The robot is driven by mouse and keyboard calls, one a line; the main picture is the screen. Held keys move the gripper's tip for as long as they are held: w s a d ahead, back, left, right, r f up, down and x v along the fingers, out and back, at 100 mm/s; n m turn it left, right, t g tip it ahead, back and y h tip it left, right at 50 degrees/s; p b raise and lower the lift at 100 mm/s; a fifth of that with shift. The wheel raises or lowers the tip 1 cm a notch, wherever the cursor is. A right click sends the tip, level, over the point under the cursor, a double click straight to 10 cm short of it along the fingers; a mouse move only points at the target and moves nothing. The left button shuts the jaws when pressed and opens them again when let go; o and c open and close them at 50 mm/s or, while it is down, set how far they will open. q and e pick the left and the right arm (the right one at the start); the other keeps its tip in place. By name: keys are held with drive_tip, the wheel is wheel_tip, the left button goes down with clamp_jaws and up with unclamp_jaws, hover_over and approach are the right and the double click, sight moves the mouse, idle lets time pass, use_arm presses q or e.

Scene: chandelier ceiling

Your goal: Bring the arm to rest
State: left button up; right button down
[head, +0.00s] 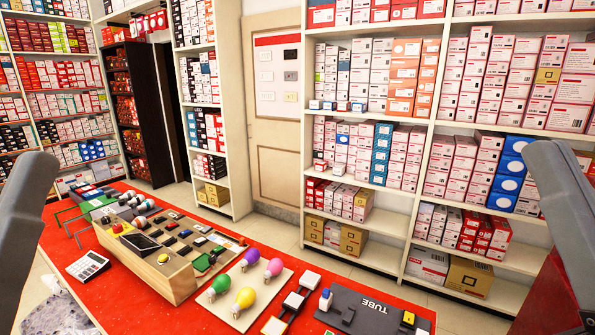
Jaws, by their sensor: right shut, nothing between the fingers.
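My right arm (572,195) comes in along the right edge, a dark grey link reaching down in front of the shelves. My left arm (18,225) shows only as a dark grey link at the left edge. The left gripper is out of the picture.
A red-covered table (150,310) holds a wooden display box (150,262), a calculator (88,266), coloured bulbs (243,298) and a dark case marked TUBE (375,318). Tall shelves (420,125) full of boxes stand behind, beside a beige door (275,150).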

wheel_tip(320, 180, up, 38)
drive_tip(key=p, duration=3.5)
drive_tip(key=shift+s+f, duration=0.1)
drive_tip(key=shift+f, duration=0.05)
